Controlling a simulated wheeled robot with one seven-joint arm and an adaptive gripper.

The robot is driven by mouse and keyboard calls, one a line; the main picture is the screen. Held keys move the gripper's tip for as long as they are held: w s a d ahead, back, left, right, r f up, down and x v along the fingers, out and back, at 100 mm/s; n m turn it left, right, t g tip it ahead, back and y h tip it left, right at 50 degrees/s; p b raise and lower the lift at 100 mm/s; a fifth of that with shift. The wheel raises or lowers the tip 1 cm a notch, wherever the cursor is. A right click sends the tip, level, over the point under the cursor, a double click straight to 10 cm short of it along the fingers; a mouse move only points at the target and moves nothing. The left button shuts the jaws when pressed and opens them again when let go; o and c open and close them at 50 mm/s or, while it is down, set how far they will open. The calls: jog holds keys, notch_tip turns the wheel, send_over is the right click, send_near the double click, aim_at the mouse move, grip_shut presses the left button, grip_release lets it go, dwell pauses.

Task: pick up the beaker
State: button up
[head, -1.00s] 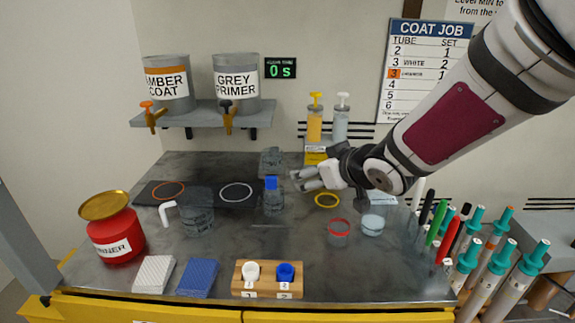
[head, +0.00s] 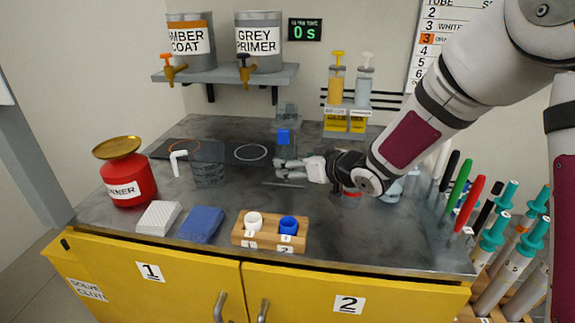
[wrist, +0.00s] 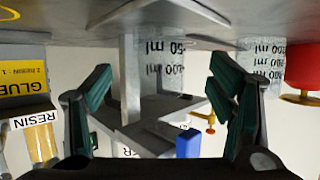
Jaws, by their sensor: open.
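My gripper (head: 279,170) is open, low over the bench at the beaker's near right side. In the upside-down wrist view, the marked beaker wall (wrist: 165,72) shows between the two spread dark-green finger pads (wrist: 160,85), with the blue piece (wrist: 188,144) below. I cannot tell whether a finger touches it.
A larger clear jug (head: 208,168) with a white handle stands left of the beaker. A red thinner can (head: 128,180), sponges and a wooden cup holder (head: 269,231) line the front. Pens and tubes crowd the right.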

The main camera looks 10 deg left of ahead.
jog(key=shift+b+x, duration=0.75)
jog(key=shift+x, duration=2.05)
jog(key=shift+d, duration=0.1)
jog(key=c, duration=1.2)
